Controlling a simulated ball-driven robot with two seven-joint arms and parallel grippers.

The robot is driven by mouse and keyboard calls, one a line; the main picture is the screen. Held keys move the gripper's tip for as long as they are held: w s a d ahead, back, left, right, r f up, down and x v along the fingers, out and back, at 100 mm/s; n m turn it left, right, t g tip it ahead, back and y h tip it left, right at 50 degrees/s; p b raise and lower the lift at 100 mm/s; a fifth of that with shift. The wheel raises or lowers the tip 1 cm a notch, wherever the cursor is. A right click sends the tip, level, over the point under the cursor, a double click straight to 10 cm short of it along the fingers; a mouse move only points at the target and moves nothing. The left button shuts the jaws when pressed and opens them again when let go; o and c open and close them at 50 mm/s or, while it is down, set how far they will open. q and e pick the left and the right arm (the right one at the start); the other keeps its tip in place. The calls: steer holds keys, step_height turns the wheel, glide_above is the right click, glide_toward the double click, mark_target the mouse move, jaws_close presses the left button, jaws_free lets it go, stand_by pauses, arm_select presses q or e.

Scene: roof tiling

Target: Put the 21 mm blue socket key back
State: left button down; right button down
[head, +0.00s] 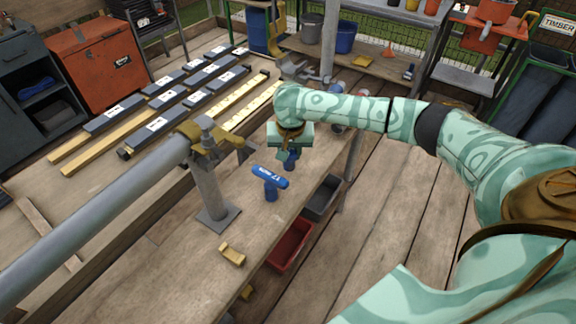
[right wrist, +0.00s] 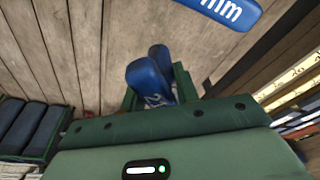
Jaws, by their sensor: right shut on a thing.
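My right gripper (head: 290,150) reaches over the wooden bench from the right and is shut on a blue socket key (head: 290,163). In the right wrist view the blue key (right wrist: 150,82) sits between the green fingers (right wrist: 154,98); no size marking on it is readable. Another blue socket key (head: 270,180), with "17 mm" on its T-handle, stands upright on the bench just nearer and left of the gripper. Its handle also shows at the top of the right wrist view (right wrist: 226,9), partly cut off. My left gripper is not in view.
A grey pole with a brass clamp (head: 205,140) and upright post stands on the bench at left. A small yellow block (head: 232,254) lies on the near bench. A red bin (head: 290,243) and dark bin (head: 322,198) sit below the bench's right edge.

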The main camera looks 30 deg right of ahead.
steer(key=x, duration=0.1)
steer(key=b+x, duration=0.1)
steer(key=x, duration=0.2)
steer(key=shift+s+a+f+b, duration=0.1)
steer(key=shift+s+a+b, duration=0.15)
steer(key=shift+s+b, duration=0.15)
steer(key=shift+r, duration=0.2)
steer(key=c, duration=1.1)
jaws_free()
steer(key=shift+f, duration=0.15)
steer(key=shift+o, duration=0.2)
steer(key=shift+r, duration=0.2)
steer(key=p+v, duration=0.7)
steer(key=v, duration=0.5)
steer(key=shift+s+f, duration=0.1)
